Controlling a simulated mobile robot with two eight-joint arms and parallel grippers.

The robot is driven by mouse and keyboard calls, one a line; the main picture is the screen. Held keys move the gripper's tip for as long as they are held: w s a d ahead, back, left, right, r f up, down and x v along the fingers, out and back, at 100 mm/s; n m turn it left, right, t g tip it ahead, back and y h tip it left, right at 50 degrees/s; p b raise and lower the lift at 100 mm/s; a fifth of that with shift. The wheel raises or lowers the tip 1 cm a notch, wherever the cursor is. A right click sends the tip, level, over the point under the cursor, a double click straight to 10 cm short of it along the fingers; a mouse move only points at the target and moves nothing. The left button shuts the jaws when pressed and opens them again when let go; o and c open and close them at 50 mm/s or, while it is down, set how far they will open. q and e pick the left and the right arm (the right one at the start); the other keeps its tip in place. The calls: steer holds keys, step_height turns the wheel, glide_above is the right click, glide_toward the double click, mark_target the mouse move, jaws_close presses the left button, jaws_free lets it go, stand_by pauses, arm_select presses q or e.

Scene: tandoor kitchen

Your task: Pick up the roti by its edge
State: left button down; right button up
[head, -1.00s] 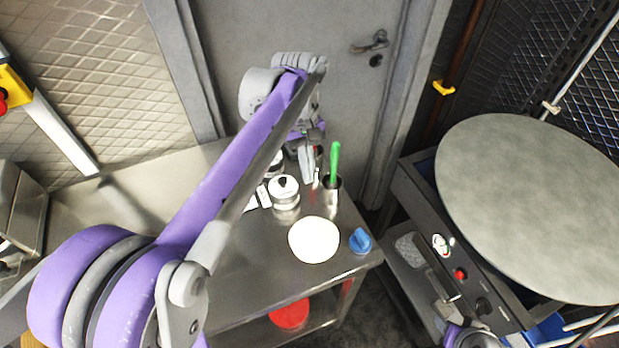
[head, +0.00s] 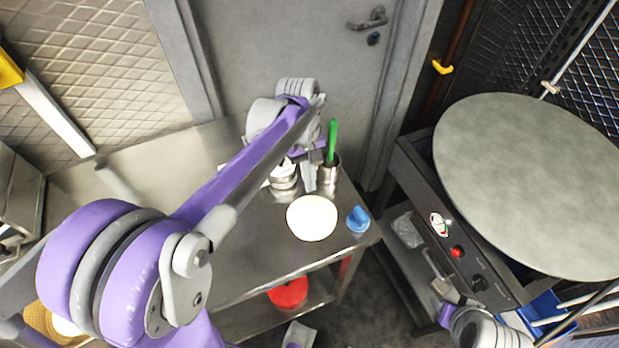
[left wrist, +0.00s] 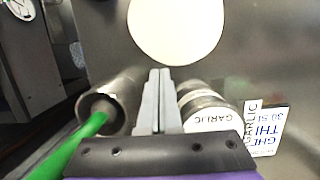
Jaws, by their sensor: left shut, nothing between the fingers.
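The roti (head: 311,218) is a pale round disc lying flat on the steel table. It also shows at the top of the left wrist view (left wrist: 178,25). My left gripper (head: 310,188) is just behind the roti's far edge, fingers pointing down. In the left wrist view its two fingers (left wrist: 159,72) are together and empty, with tips close to the roti's edge. I cannot tell if they touch it. My right gripper (head: 437,272) is at the lower right beside the griddle stand, away from the roti; its jaw opening is unclear.
A steel cup (head: 330,169) with a green-handled tool (left wrist: 85,142) and a garlic canister (left wrist: 208,114) flank my left fingers closely. A blue object (head: 358,219) is right of the roti. A large round griddle (head: 530,185) stands right. The table left of the roti is clear.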

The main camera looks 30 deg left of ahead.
mark_target(318, 207)
arm_select(q)
steer(key=s+d, duration=0.2)
steer(key=d, duration=0.1)
steer(key=s+d, duration=0.3)
steer(key=shift+r, duration=0.15)
arm_select(e)
steer(key=shift+r, duration=0.1)
arm_select(q)
steer(key=p+v, duration=0.5)
steer(key=v, duration=0.4)
arm_select(e)
step_height(318, 207, up, 7)
arm_select(q)
steer(key=w+a+b, duration=0.4)
steer(key=a+b, duration=0.2)
steer(key=shift+n, duration=0.4)
steer(key=x, duration=0.9)
steer(key=shift+f, duration=0.25)
steer(key=s+d, duration=0.1)
steer(key=d, duration=0.1)
steer(key=shift+s+d+r, duration=0.15)
steer(key=shift+s+d, duration=0.2)
steer(key=shift+s, duration=0.05)
steer(key=shift+s+d, duration=0.2)
steer(key=shift+d, duration=0.05)
arm_select(e)
step_height(318, 207, down, 8)
steer(key=s, duration=0.1)
steer(key=shift+s, duration=0.4)
